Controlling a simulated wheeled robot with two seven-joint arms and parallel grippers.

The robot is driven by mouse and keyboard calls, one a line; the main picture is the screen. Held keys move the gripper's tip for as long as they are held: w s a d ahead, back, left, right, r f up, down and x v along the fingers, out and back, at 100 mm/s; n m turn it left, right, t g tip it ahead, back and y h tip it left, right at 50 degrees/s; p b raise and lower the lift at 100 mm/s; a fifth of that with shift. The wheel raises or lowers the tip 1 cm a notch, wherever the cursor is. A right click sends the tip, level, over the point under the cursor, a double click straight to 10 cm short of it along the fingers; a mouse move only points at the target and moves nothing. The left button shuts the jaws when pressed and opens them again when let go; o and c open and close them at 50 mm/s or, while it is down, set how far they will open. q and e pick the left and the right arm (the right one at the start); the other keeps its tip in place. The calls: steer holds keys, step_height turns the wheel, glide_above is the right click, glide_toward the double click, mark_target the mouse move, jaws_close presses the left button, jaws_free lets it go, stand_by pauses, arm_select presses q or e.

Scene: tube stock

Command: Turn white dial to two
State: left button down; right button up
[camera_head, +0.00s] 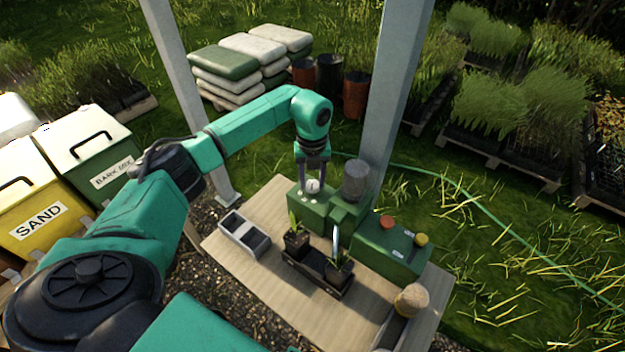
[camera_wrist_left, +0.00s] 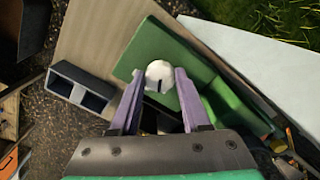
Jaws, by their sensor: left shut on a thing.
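The white dial (camera_head: 312,187) is a round knob on the green machine (camera_head: 345,217) on the wooden table. In the left wrist view the dial (camera_wrist_left: 160,74) shows a short dark mark at its lower middle. My left gripper (camera_head: 313,181) comes down from above, its fingers on either side of the dial; in the left wrist view the gripper (camera_wrist_left: 159,82) is shut on it. Small pale marks lie around the dial, but their numbers are too small to read. My right gripper is not in view.
A grey two-compartment box (camera_head: 244,236) stands left of the machine. A black tray (camera_head: 318,272) with potted seedlings sits in front. A red button (camera_head: 386,221) and a yellow knob (camera_head: 421,239) are to the right. A grey post (camera_head: 397,90) rises behind.

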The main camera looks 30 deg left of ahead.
mark_target(312, 183)
arm_select(q)
steer(key=shift+w+r+n, duration=0.1)
steer(key=shift+r+n, duration=0.05)
steer(key=shift+n, duration=1.15)
steer(key=shift+c, duration=1.9)
jaws_free()
steer(key=shift+r, duration=0.4)
step_height(312, 183, up, 14)
steer(key=b, duration=0.3)
steer(key=shift+f, duration=0.15)
